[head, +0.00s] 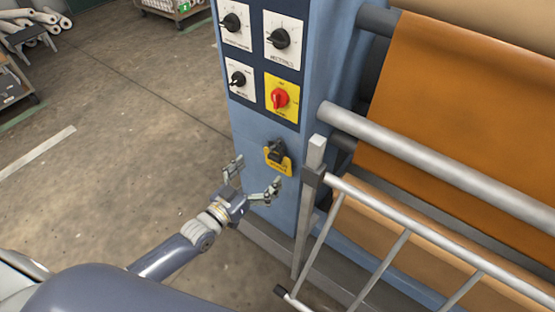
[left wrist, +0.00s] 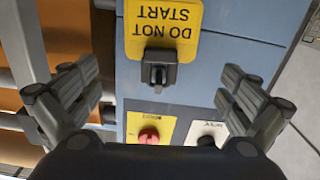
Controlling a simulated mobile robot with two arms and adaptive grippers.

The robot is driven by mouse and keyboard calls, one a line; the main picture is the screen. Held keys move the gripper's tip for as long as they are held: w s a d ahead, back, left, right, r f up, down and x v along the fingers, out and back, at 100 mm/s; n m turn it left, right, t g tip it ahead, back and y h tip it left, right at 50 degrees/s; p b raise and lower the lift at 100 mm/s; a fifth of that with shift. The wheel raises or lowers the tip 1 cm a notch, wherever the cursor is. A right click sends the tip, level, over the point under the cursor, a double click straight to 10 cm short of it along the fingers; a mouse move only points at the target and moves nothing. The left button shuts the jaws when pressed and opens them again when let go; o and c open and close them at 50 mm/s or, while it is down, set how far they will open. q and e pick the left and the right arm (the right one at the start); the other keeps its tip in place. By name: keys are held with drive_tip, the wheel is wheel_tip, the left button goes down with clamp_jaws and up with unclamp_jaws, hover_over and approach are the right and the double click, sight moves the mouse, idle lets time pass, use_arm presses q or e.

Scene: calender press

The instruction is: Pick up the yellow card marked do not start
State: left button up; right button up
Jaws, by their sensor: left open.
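The yellow card (head: 285,167) marked DO NOT START is on the blue machine column (head: 262,208), below the switch panel. A dark clip or holder (head: 276,150) covers its upper part. In the left wrist view the card (left wrist: 165,22) appears upside down at the top, with the dark clip (left wrist: 159,72) below it. My left gripper (head: 256,175) is open and empty, just in front of and below-left of the card. In the left wrist view its fingers (left wrist: 160,98) stand wide apart on either side of the clip. My right gripper does not show.
Above the card are black knobs and a red switch (head: 281,98) on a yellow plate. A metal guard rail (head: 420,230) and a roller (head: 440,160) with orange sheet (head: 455,110) stand close on the right. The floor (head: 100,130) at left is open.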

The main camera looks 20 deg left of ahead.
sight(273, 159)
use_arm(q)
drive_tip(key=x, duration=0.3)
drive_tip(key=shift+a+f, duration=0.1)
drive_tip(key=shift+a, duration=0.05)
drive_tip(key=shift+w, duration=0.25)
drive_tip(key=x, duration=0.3)
drive_tip(key=shift+w+d, duration=0.25)
drive_tip(key=shift+d, duration=0.05)
drive_tip(key=shift+w+d, duration=0.2)
drive_tip(key=shift+w, duration=0.25)
drive_tip(key=c, duration=0.9)
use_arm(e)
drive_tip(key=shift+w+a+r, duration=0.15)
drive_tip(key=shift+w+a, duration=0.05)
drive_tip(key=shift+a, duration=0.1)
